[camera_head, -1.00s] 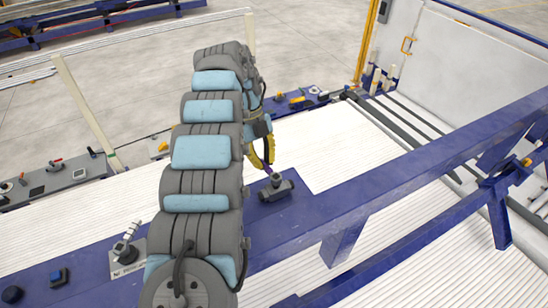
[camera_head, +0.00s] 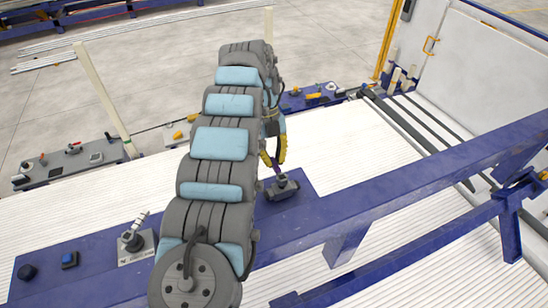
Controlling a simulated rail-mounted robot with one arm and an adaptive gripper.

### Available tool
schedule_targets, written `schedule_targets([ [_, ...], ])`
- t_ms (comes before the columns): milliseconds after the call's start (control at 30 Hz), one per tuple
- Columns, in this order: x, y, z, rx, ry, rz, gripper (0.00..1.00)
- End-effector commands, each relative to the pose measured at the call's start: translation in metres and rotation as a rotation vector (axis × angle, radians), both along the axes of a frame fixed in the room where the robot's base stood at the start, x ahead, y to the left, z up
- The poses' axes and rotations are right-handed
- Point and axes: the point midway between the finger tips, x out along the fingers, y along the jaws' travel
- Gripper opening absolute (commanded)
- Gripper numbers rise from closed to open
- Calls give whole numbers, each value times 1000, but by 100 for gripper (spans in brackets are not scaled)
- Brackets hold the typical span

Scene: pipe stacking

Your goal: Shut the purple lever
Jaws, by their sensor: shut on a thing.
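The purple lever (camera_head: 277,169) shows as a small strip rising from a dark grey valve body (camera_head: 283,189), which sits on the blue beam. My gripper (camera_head: 273,163) has yellow-and-black fingers, pointing down just above the valve. The fingers are shut on the purple lever, one on each side of its upper part. My arm hides the left side of the gripper's upper part. The lever's top is hidden between the fingers, and its exact angle is hard to tell.
A small grey fitting on a plate (camera_head: 133,243) and a blue button box (camera_head: 69,260) stand on the beam at left. A blue rail (camera_head: 400,190) runs close on the right. White ribbed panels (camera_head: 345,145) lie behind, with a tall white board (camera_head: 485,70) at right.

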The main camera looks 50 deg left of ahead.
Motion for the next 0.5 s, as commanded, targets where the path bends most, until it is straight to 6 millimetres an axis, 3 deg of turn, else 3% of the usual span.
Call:
schedule_targets([
  [167,1,-1,-1,0,0,-1,0],
  [200,1,-1,-1,0,0,-1,16],
  [300,1,-1,-1,0,0,-1,42],
  [500,1,0,-1,1,0,0,42],
])
